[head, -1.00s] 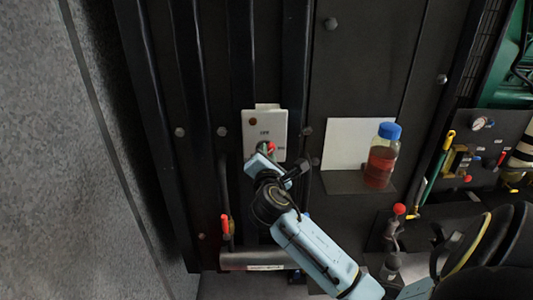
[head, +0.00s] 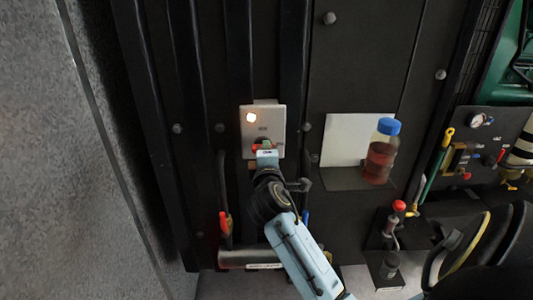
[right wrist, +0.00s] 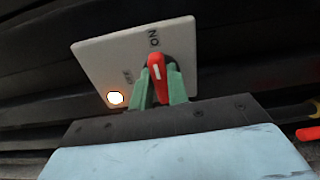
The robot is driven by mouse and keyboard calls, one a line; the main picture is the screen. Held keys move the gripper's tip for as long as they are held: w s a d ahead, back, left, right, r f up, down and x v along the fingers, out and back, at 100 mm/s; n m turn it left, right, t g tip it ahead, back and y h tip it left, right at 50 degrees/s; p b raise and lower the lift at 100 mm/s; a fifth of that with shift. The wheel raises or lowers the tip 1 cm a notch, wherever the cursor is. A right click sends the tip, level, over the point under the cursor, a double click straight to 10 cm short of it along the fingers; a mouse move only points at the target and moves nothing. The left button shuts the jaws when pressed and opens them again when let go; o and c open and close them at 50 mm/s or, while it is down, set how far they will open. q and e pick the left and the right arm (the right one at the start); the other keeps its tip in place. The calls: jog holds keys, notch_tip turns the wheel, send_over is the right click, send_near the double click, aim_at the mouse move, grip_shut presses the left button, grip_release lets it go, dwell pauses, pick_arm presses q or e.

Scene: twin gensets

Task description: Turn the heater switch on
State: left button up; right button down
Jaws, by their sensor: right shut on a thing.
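The heater switch is a red knob (right wrist: 156,68) with a white line on a pale switch plate (right wrist: 105,60); the plate also shows in the head view (head: 277,118). In the right wrist view the knob's white line points toward the "ON" lettering. The lamp (head: 250,117) on the plate glows; it also shines in the right wrist view (right wrist: 115,98). My right gripper (head: 264,148) is at the lower part of the plate, its green fingers (right wrist: 158,90) shut on the knob from both sides. My left gripper is out of view.
A bottle with a blue cap (head: 381,150) stands on a small dark shelf (head: 345,180) to the right, before a white sheet (head: 345,138). A red-handled lever (head: 225,224) is at lower left. A gauge panel (head: 487,135) is at far right.

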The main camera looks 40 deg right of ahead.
jog(key=shift+m, duration=0.3)
jog(key=c, duration=1.4)
grip_release()
jog(key=shift+o, duration=0.2)
jog(key=b+v, duration=0.2)
jog(key=v, duration=1.1)
jog(key=shift+s, duration=0.15)
jog(key=shift+a, duration=0.1)
